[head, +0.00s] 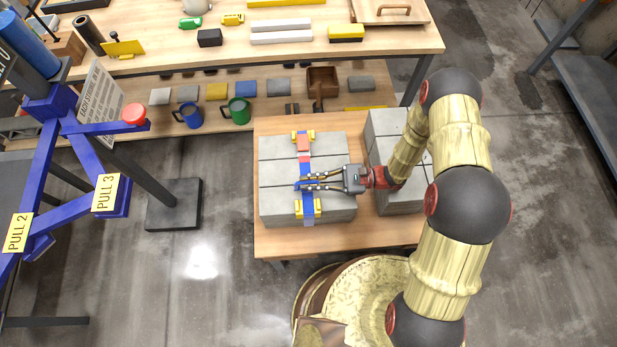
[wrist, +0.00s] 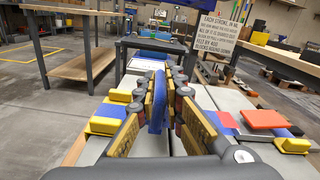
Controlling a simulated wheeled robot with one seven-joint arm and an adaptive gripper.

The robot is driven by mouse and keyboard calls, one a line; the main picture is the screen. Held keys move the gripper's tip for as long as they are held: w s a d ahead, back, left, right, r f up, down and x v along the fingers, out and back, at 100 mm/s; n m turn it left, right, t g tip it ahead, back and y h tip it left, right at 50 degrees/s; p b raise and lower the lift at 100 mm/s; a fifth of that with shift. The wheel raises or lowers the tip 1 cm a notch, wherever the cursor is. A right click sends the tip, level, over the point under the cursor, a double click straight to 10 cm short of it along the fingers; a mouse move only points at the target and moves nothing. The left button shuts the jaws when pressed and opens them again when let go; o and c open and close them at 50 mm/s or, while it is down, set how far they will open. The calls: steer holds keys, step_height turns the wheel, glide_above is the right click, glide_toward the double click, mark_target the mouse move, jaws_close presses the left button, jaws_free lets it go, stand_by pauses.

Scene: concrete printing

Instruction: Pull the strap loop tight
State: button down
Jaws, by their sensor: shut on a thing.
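A blue strap (head: 307,206) runs over a stack of grey concrete blocks (head: 335,205) on a small wooden table. Yellow corner pieces (head: 312,209) sit under the strap at the stack's edges. An orange-red buckle (head: 304,142) lies on the strap near the far edge; it also shows at the right in the wrist view (wrist: 263,118). My gripper (head: 302,182) reaches in from the right over the stack's middle. In the wrist view, its fingers (wrist: 160,95) are shut on an upright blue piece of the strap (wrist: 157,110). The strap's underside is hidden.
A second grey block stack (head: 385,128) stands close at the right on the same table. A long workbench (head: 380,42) with a lower shelf of mugs and blocks stands behind. A blue frame (head: 88,150) with "PULL" labels and a sign stands left.

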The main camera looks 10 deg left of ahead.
steer(key=c, duration=1.9)
jaws_free()
steer(key=shift+s, duration=0.1)
steer(key=shift+d, duration=0.1)
steer(key=v, duration=1.2)
steer(key=s+d+r+n+g+h, duration=0.15)
steer(key=r+n+h, duration=0.3)
steer(key=r, duration=0.55)
steer(key=s+d+r+n+t+h, duration=0.15)
steer(key=r+n+h, duration=0.3)
steer(key=r, duration=0.45)
steer(key=s+d+r+n+t+h, duration=0.1)
steer(key=s+d+r+t+h, duration=0.1)
steer(key=r, duration=0.4)
steer(key=s+d+r+n+t+h, duration=0.1)
steer(key=s+d+r+t+h, duration=0.2)
steer(key=d+r+t, duration=0.1)
steer(key=s+d+r+n+t+h, duration=0.2)
steer(key=s+d+r+t+h, duration=0.1)
steer(key=r, duration=0.6)
steer(key=shift+s+d+t+h, duration=0.2)
steer(key=shift+d+t+h, duration=0.1)
steer(key=shift+d, duration=0.4)
